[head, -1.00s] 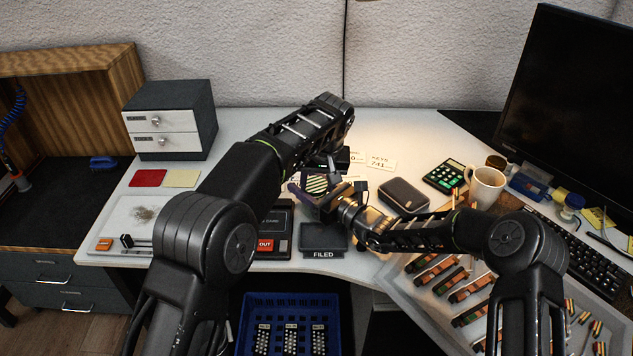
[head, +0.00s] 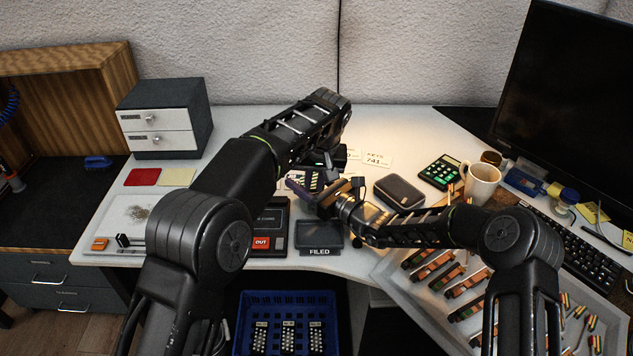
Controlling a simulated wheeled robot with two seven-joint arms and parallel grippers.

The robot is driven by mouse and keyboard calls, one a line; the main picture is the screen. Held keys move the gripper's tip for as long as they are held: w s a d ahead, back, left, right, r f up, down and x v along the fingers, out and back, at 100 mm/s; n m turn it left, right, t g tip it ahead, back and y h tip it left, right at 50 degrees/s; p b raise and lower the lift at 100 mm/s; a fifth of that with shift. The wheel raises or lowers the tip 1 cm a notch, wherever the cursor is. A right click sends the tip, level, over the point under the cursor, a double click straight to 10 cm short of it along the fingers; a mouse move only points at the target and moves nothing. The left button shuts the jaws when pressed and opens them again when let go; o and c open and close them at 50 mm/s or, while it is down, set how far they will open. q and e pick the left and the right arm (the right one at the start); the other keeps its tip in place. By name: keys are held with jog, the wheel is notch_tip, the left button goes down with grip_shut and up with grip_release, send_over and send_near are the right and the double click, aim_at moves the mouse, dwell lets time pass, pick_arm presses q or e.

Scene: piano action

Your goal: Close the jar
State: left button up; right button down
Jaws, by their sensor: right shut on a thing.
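A small jar with a blue lid (head: 568,195) stands at the right near the monitor. A small dark round container (head: 491,158) stands behind the white mug; I cannot tell if it is open. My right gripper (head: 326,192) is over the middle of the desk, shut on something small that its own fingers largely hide.
A black tray marked FILED (head: 319,236) and a dark box marked OUT (head: 271,219) lie at the front. A dark case (head: 399,191), a calculator (head: 440,172) and a white mug (head: 482,184) stand right of the grippers. A parts tray (head: 400,284) is at front right.

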pick_arm(q)
jog(key=shift+v, duration=1.7)
jog(key=o, duration=0.6)
jog(key=shift+c, duration=0.2)
pick_arm(e)
jog(key=shift+f, duration=0.1)
jog(key=shift+s, duration=0.1)
pick_arm(q)
jog(key=v, duration=0.7)
jog(key=shift+r, duration=0.3)
pick_arm(e)
jog(key=shift+c, duration=2.1)
grip_release()
jog(key=shift+d, duration=0.1)
